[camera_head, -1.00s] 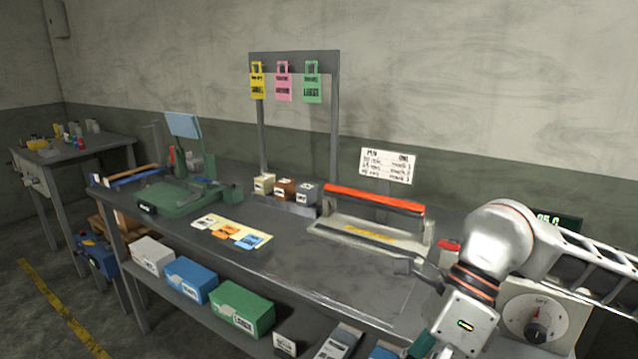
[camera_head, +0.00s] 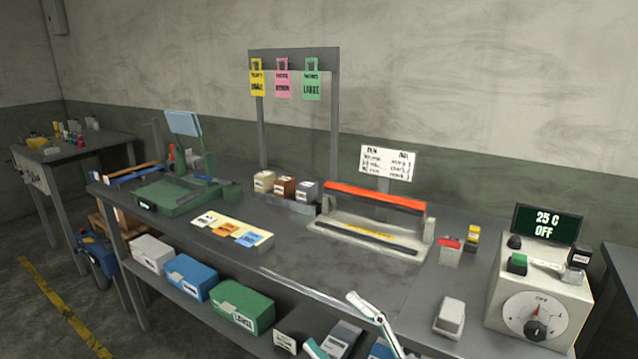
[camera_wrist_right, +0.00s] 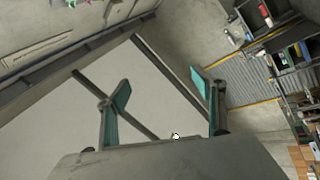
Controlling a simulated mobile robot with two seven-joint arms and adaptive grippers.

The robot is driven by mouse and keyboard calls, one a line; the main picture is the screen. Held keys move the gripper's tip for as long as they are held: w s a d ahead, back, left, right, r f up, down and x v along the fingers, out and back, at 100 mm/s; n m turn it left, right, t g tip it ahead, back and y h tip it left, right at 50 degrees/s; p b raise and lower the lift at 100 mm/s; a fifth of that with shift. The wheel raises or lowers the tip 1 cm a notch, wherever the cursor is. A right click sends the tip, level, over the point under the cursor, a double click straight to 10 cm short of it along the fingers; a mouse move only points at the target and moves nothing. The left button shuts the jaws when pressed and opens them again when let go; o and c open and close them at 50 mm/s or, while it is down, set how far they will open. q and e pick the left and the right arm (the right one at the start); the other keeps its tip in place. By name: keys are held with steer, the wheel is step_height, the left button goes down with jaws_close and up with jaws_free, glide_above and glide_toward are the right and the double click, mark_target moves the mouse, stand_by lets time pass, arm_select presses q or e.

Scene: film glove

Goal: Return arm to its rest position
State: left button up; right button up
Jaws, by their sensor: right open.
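My right gripper (camera_head: 338,322) shows at the bottom of the head view, low in front of the bench's front edge. Only its finger parts show, one pale and one teal; the rest of the arm is out of frame. In the right wrist view the gripper (camera_wrist_right: 160,90) has its two teal-padded fingers wide apart, with nothing between them. My left gripper is in neither current view.
The grey bench (camera_head: 290,245) carries a red-handled sealer (camera_head: 375,200), a green machine (camera_head: 175,195), coloured cards (camera_head: 238,231) and a dial box (camera_head: 537,305). Coloured boxes (camera_head: 240,305) fill the lower shelf. Floor (camera_head: 60,300) is clear at front left.

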steer(key=s+d+f+m+t+h, duration=0.1)
steer(key=d+f+m+h, duration=0.45)
steer(key=f, duration=0.55)
steer(key=d+f+m+h, duration=0.5)
steer(key=f+m+h, duration=0.15)
steer(key=f, duration=0.45)
steer(key=s+d+f+m+g+h, duration=0.1)
steer(key=s+d+f+m+g, duration=0.1)
steer(key=s+f, duration=0.4)
steer(key=s+d+f+m+g+h, duration=0.2)
steer(key=s+d+f+m, duration=0.1)
steer(key=s+f, duration=0.4)
step_height(320, 180, down, 3)
steer(key=shift+s+d+g+h, duration=0.2)
steer(key=shift+d+g+h, duration=0.1)
steer(key=shift+d, duration=0.5)
